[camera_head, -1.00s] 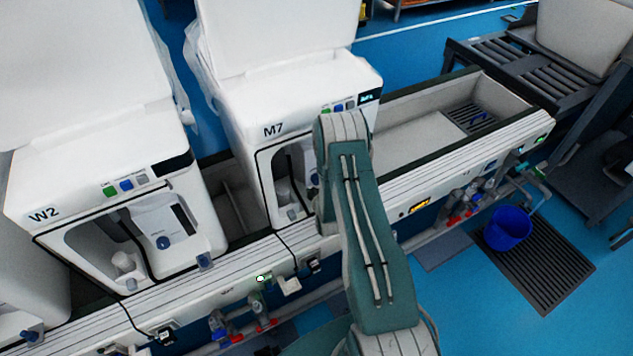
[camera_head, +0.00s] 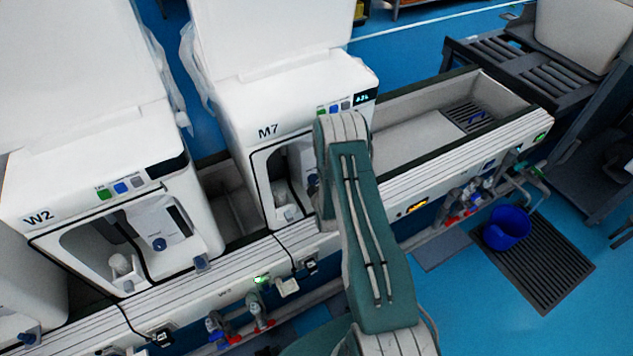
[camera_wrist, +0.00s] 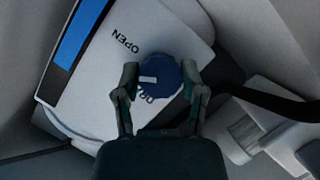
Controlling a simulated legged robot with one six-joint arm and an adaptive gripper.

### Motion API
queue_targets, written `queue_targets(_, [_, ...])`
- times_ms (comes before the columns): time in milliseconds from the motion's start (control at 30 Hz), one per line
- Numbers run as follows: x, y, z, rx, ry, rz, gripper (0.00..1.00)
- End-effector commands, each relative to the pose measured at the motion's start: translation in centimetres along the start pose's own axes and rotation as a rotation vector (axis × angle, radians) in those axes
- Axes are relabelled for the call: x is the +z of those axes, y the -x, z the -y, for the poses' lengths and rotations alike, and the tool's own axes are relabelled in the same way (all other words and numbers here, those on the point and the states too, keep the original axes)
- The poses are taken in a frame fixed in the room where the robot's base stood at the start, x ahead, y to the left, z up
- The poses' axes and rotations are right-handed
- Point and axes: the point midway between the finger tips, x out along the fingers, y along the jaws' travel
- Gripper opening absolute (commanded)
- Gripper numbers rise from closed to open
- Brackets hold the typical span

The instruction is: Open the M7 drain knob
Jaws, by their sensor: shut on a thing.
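The white M7 machine (camera_head: 280,98) stands in the middle of the head view. My arm hides part of its front, and my gripper cannot be seen there. In the wrist view, the blue round drain knob (camera_wrist: 160,77) has a white mark pointing to the left. It sits on a white panel (camera_wrist: 92,105) with the word OPEN at its upper left and a partly covered word starting with "DR" below. My gripper (camera_wrist: 160,85) is shut on the knob, one finger on each side.
The white W2 machine (camera_head: 110,180) stands to the left, with its own blue knob. A white cylindrical part (camera_wrist: 245,130) and a black hose (camera_wrist: 270,100) lie right of the gripper. A blue bucket (camera_head: 507,228) stands on a floor grate at the right.

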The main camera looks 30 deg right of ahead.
Motion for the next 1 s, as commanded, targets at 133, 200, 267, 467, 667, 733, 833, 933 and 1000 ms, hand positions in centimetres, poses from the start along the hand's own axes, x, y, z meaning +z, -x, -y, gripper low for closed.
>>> queue_targets(133, [-0.05, -0.16, -0.33, -0.021, -0.067, -0.001, 0.06])
queue_targets(200, [-0.02, -0.16, -0.38, -0.037, -0.111, -0.001, 0.06])
queue_targets(267, [-0.02, -0.16, -0.39, -0.055, -0.152, -0.001, 0.06])
queue_targets(467, [-0.02, -0.19, -0.47, -0.113, -0.298, -0.002, 0.06])
queue_targets(667, [-0.02, -0.2, -0.46, -0.165, -0.424, -0.003, 0.06])
queue_targets(733, [-0.02, -0.21, -0.48, -0.179, -0.459, -0.004, 0.06])
queue_targets(833, [0.0, -0.22, -0.5, -0.195, -0.501, -0.004, 0.06])
queue_targets(933, [0.01, -0.22, -0.5, -0.208, -0.531, -0.003, 0.06])
queue_targets(1000, [0.0, -0.22, -0.5, -0.214, -0.546, -0.003, 0.06])
